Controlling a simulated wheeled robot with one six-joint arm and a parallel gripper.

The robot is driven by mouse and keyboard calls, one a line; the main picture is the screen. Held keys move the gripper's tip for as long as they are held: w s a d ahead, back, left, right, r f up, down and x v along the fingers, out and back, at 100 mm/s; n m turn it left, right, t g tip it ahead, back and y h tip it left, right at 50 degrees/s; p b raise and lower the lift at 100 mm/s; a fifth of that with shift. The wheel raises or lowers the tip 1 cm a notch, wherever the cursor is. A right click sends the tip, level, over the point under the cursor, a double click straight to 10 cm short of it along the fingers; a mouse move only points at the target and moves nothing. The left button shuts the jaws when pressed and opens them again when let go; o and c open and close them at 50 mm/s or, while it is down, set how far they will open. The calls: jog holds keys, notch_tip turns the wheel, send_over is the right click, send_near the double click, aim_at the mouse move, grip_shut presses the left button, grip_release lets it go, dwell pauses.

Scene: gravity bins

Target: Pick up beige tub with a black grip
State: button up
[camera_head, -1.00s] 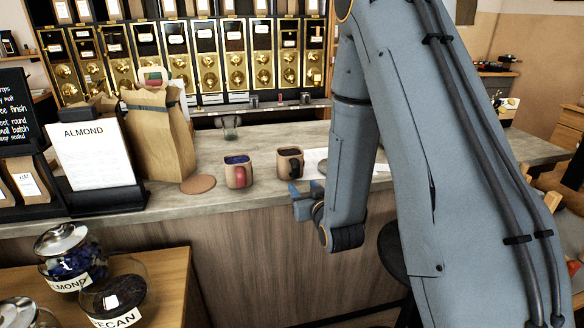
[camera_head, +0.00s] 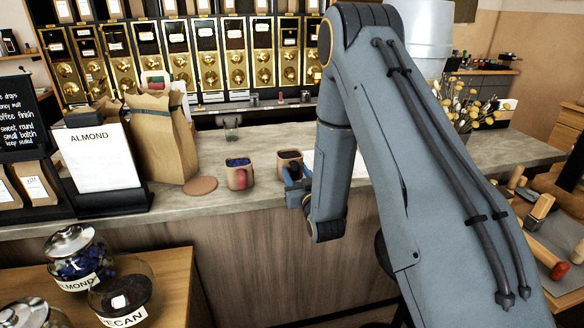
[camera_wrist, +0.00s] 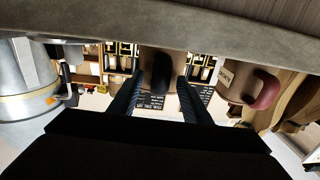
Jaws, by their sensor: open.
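The beige tub with a black grip (camera_head: 287,156) stands on the counter, its front partly hidden by my gripper (camera_head: 297,187). In the wrist view, which looks upside down, the tub (camera_wrist: 163,58) is in the middle with its black grip toward me. My gripper (camera_wrist: 160,92) is open there, one finger on each side of the black grip. I cannot tell whether the fingers touch the tub. A similar beige tub with a red grip (camera_head: 239,173) stands to the left, and also shows at right in the wrist view (camera_wrist: 236,82).
The grey counter (camera_head: 330,190) has a round brown coaster (camera_head: 200,185), a paper bag (camera_head: 160,140) and an ALMOND sign (camera_head: 97,157) at left. A clear glass (camera_head: 231,128) stands behind the tubs. Lidded jars (camera_head: 78,255) stand on a lower wooden table.

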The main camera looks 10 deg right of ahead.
jog(key=shift+w, duration=0.1)
jog(key=shift+c, duration=0.5)
grip_shut()
jog(key=shift+r, duration=0.1)
